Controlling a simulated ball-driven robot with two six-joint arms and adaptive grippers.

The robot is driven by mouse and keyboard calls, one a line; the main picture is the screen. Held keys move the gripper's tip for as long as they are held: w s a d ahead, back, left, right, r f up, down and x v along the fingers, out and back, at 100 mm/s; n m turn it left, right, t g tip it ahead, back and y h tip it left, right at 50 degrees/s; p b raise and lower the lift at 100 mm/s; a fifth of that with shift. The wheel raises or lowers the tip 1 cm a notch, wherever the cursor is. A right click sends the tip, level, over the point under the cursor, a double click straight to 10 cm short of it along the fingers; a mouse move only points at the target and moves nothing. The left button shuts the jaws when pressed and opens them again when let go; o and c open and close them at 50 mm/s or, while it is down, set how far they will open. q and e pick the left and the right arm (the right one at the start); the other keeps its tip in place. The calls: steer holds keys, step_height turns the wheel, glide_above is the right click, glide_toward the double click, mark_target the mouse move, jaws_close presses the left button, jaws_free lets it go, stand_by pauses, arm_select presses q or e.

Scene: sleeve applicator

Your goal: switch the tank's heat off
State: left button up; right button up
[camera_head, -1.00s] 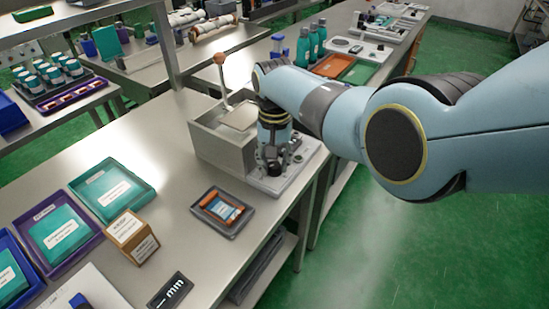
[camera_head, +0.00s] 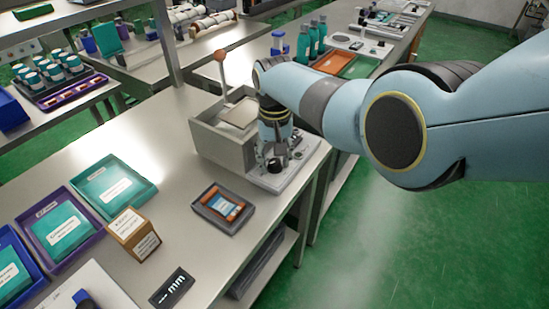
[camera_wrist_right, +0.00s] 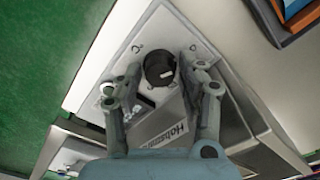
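The tank (camera_head: 222,143) is a grey metal box on the near bench, with an upright lever tipped by an orange ball. Its pale control panel (camera_head: 284,181) is on the right side, and the right wrist view shows that panel (camera_wrist_right: 165,25) with a round black dial knob (camera_wrist_right: 158,69). My right gripper (camera_head: 274,161) points down over the panel. In the right wrist view the gripper (camera_wrist_right: 161,66) is open, its fingers on either side of the knob; contact cannot be told. My left gripper is not in view.
A dark tray (camera_head: 223,209) with an orange-edged item lies in front of the tank. Teal bottles (camera_head: 303,45) stand on the bench behind. Green floor is open at right.

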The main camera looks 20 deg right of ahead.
mark_target(275, 161)
steer(key=shift+r, duration=0.1)
step_height(275, 161, up, 12)
stand_by(0.6)
